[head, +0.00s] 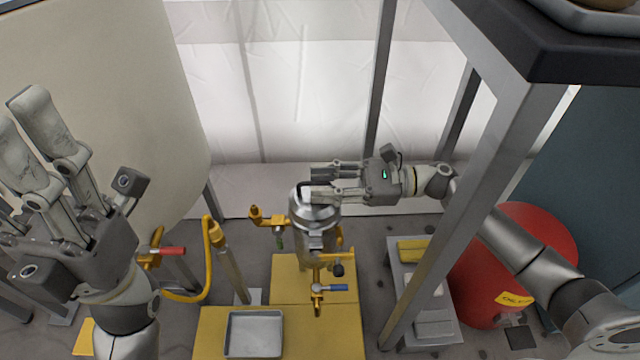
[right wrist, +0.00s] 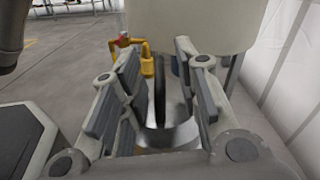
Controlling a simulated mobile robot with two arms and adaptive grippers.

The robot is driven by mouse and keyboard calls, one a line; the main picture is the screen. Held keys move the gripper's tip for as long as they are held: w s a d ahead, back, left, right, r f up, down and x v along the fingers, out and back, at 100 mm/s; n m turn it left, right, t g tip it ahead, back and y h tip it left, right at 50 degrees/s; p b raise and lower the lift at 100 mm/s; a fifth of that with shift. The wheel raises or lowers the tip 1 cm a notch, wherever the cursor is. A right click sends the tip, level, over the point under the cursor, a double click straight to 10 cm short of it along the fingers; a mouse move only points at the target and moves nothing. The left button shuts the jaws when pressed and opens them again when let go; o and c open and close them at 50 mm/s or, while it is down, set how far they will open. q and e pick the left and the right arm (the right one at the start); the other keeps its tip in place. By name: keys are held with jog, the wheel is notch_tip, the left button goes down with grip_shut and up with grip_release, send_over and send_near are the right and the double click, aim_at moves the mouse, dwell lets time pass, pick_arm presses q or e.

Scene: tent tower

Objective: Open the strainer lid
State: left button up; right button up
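The strainer (head: 316,238) is a metal canister with yellow fittings, standing over a yellow base. My right gripper (head: 318,182) reaches in from the right at the lid's height. I cannot see either finger touching the handle. My left gripper (head: 22,112) is raised at the left, open and empty, away from the strainer.
A large cream tank (head: 110,70) stands at the left behind my left gripper. A grey metal frame post (head: 470,220) crosses in front of my right arm. A red vessel (head: 515,260) is at the right. A shallow metal tray (head: 254,335) lies on the yellow base.

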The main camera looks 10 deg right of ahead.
jog(key=shift+w+a, duration=0.1)
jog(key=shift+a, duration=0.35)
jog(key=shift+c, duration=0.3)
grip_shut()
jog(key=shift+w, duration=0.1)
